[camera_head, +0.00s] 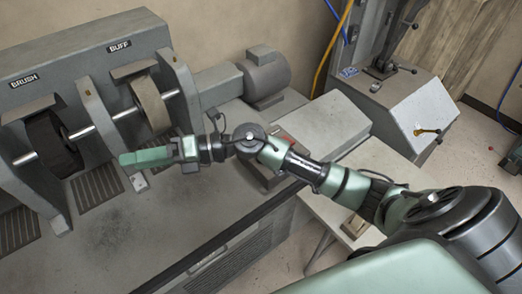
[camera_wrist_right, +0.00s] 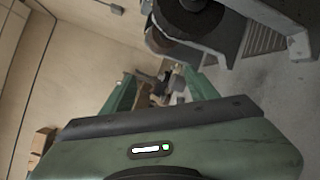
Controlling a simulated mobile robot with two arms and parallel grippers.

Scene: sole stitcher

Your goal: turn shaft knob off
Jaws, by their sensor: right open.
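The grey finishing machine (camera_head: 75,55) carries a silver shaft (camera_head: 83,132) with a dark wheel (camera_head: 52,145) under the BRUSH label and a tan wheel (camera_head: 150,104) under the BUFF label. I cannot pick out the shaft knob with certainty; a small silver fitting (camera_head: 139,182) sits below the tan wheel. My right gripper (camera_head: 148,157) is stretched left in front of the wheels, apart from the shaft as far as I can tell. In the right wrist view its green fingers (camera_wrist_right: 160,88) stand apart with nothing held between them. My left gripper is not in view.
A grey motor (camera_head: 266,75) stands right of the wheels. Upright grey brackets flank each wheel. The grey bench top (camera_head: 130,235) is clear in front of the wheels.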

